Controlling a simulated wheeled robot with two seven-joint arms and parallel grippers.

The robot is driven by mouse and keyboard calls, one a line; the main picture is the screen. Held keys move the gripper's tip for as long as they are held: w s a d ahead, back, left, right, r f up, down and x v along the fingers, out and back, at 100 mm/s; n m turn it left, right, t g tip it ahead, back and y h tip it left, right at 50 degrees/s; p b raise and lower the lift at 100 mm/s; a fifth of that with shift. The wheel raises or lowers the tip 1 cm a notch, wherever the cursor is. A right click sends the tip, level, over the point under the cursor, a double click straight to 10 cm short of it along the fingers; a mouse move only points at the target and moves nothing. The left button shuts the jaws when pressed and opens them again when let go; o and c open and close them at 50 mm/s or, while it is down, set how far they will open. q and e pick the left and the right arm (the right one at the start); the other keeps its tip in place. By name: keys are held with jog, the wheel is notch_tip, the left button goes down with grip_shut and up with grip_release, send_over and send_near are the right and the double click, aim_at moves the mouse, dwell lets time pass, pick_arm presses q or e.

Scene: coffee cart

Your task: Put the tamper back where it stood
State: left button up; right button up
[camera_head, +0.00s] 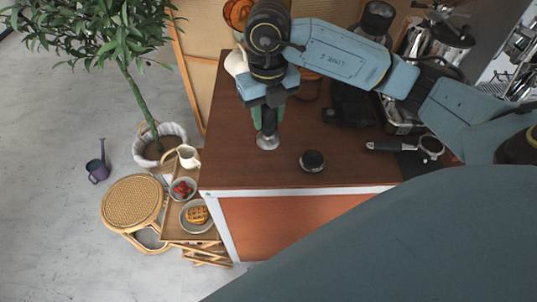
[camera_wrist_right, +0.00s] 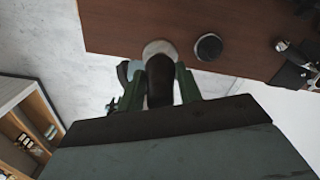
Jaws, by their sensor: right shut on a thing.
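The tamper has a dark handle and a round steel base (camera_head: 268,142). My right gripper (camera_head: 268,116) is shut on the handle, and the tamper is upright with its base down, over the left part of the brown counter top (camera_head: 232,165). I cannot tell whether the base touches the wood or hangs just above it. In the right wrist view the handle (camera_wrist_right: 160,75) sits between the two green fingers of the right gripper (camera_wrist_right: 160,88), with the pale base beyond it. My left gripper is not in view.
A round black puck-like tool (camera_head: 312,161) stands right of the tamper, near the counter's front edge. A portafilter (camera_head: 430,148) lies on a dark mat at the right. A grinder and steel machine stand behind. Bare wood surrounds the tamper's base in front and left.

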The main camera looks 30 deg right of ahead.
notch_tip(320, 180, down, 10)
jog(key=shift+r, duration=0.1)
dwell(0.4)
jog(key=o, duration=1.1)
jog(key=shift+f, duration=0.2)
jog(key=shift+r+p, duration=0.2)
jog(key=shift+p, duration=0.1)
notch_tip(320, 180, up, 12)
jog(key=shift+f+b, duration=0.1)
jog(key=shift+b, duration=0.3)
